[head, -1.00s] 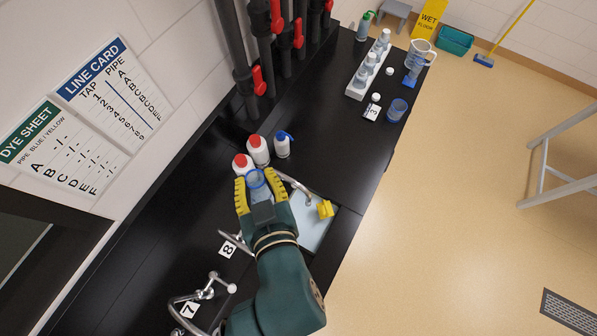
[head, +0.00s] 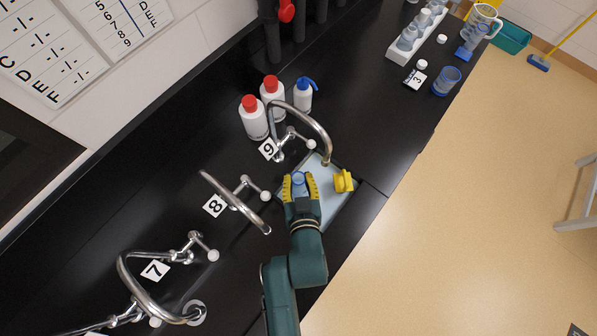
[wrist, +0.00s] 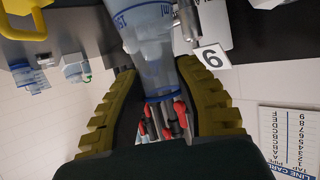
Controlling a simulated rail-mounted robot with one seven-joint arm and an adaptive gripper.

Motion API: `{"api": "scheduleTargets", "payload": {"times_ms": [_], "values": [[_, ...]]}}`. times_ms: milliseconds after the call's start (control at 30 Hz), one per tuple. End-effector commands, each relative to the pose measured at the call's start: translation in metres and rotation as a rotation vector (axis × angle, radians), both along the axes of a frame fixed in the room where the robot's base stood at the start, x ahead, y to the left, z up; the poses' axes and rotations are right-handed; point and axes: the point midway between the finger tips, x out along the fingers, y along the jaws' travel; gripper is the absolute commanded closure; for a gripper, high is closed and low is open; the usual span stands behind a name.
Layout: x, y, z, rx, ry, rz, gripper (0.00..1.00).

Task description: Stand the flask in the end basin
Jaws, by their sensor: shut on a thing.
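The flask is clear with a blue rim and volume marks. Its rim (head: 299,178) shows between my fingers in the head view, and its body (wrist: 150,45) fills the upper middle of the wrist view. My gripper (head: 300,184) is shut on the flask, over the left part of the pale blue basin (head: 330,212) at tap 9. The flask's base is hidden in the head view, so I cannot tell whether it touches the basin floor.
The curved tap 9 (head: 318,127) stands just behind the basin. A yellow object (head: 343,181) is at the basin's right side. Two red-capped bottles (head: 254,118) and a blue-topped bottle (head: 303,96) stand behind. Tap 8 (head: 235,200) is left of my gripper.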

Motion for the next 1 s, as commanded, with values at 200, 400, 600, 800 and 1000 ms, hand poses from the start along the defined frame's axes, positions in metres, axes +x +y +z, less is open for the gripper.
{"api": "scheduleTargets", "payload": {"times_ms": [200, 400, 600, 800, 1000], "values": [[0.0, 0.0, -0.043, -0.001, 0.002, 0.0, 1.0], [0.0, 0.0, -0.061, 0.0, 0.001, 0.0, 1.0], [0.0, 0.0, -0.089, -0.001, 0.001, 0.0, 1.0], [0.0, 0.0, -0.09, 0.0, -0.001, 0.0, 1.0], [0.0, 0.0, -0.093, 0.0, 0.002, 0.0, 0.62]]}}
